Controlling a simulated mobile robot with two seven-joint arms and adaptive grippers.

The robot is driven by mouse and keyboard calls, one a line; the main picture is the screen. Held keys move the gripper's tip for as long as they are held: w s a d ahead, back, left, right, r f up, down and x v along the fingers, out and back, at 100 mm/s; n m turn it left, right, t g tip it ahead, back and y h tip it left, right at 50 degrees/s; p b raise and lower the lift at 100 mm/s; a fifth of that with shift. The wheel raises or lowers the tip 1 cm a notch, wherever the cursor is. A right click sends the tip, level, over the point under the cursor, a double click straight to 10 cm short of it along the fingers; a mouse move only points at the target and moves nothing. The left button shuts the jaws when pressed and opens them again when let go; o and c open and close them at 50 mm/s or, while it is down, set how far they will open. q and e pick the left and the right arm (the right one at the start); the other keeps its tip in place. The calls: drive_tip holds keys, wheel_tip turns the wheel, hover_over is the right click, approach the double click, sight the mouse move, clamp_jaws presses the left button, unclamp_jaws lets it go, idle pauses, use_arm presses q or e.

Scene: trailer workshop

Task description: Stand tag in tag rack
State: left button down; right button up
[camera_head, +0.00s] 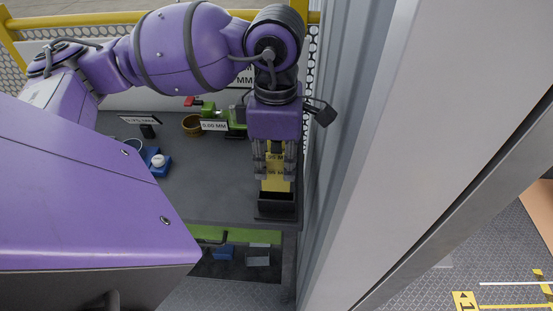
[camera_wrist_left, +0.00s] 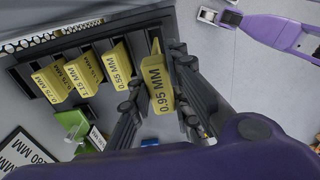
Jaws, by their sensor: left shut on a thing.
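My left gripper (camera_head: 275,172) points down over the black tag rack (camera_head: 276,210) and is shut on a yellow tag. The held tag (camera_wrist_left: 156,82) reads 0.95 MM in the left wrist view and stands roughly upright between the fingers. In the left wrist view the rack (camera_wrist_left: 50,101) holds several other yellow tags in a row, including a 0.55 MM tag (camera_wrist_left: 118,66) beside the held one. My right gripper is not in view.
A corrugated wall (camera_head: 335,160) rises close to the right of the gripper. The bench middle is mostly clear.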

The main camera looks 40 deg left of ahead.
sight(276, 190)
use_arm(q)
drive_tip(key=shift+w+f, duration=0.1)
drive_tip(key=shift+f, duration=0.15)
drive_tip(key=shift+f+b, duration=0.25)
drive_tip(key=shift+b, duration=0.05)
drive_tip(key=shift+f+b, duration=0.8)
drive_tip(key=shift+f, duration=0.6)
drive_tip(key=shift+f+b, duration=0.35)
drive_tip(key=shift+f, duration=0.25)
drive_tip(key=shift+f+b, duration=0.4)
drive_tip(key=shift+f, duration=0.25)
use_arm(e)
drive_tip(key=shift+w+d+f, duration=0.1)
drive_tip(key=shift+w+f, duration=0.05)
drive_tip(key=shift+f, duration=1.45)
use_arm(q)
drive_tip(key=c, duration=1.6)
unclamp_jaws()
drive_tip(key=shift+o, duration=0.2)
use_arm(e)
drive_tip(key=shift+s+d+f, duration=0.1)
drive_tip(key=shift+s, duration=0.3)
